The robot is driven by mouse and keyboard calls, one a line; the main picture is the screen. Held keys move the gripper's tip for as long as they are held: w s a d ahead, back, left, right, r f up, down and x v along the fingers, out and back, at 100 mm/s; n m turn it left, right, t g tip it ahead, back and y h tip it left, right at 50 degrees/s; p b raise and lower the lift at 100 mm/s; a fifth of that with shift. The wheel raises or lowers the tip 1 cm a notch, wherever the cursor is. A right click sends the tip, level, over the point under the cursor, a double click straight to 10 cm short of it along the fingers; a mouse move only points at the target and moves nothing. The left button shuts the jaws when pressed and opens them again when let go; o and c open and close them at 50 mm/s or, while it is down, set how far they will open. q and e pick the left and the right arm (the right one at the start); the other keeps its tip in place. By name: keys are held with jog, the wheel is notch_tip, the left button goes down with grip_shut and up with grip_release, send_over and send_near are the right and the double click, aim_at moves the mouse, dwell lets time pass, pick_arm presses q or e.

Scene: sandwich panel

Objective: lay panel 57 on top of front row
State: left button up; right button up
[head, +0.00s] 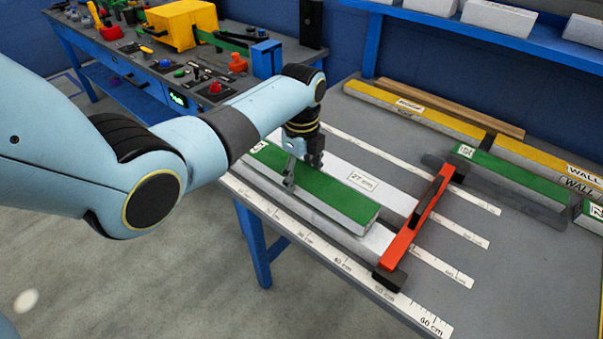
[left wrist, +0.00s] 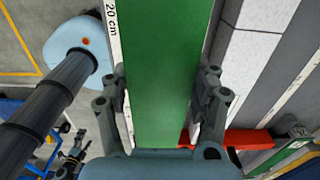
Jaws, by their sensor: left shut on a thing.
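My left gripper (head: 303,174) is shut across the middle of a long panel (head: 342,199) with a green top and pale grey sides. The label at its far left end is too small to read surely. In the left wrist view the same green panel (left wrist: 168,70) lies between the two fingers, with one finger at each long side. The panel lies along the front of the bench, over pale strips. I cannot tell whether it touches what is under it.
A red-orange bar (head: 418,222) with dark ends crosses the bench right of the panel. Another green panel (head: 514,177) lies beyond it. Yellow wall pieces (head: 420,112) line the back. A ruler strip (head: 345,262) runs along the front edge.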

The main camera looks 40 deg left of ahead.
pick_arm(q)
jog(key=shift+f+b, duration=0.4)
jog(key=shift+f, duration=0.35)
dwell(0.3)
jog(key=o, duration=1.4)
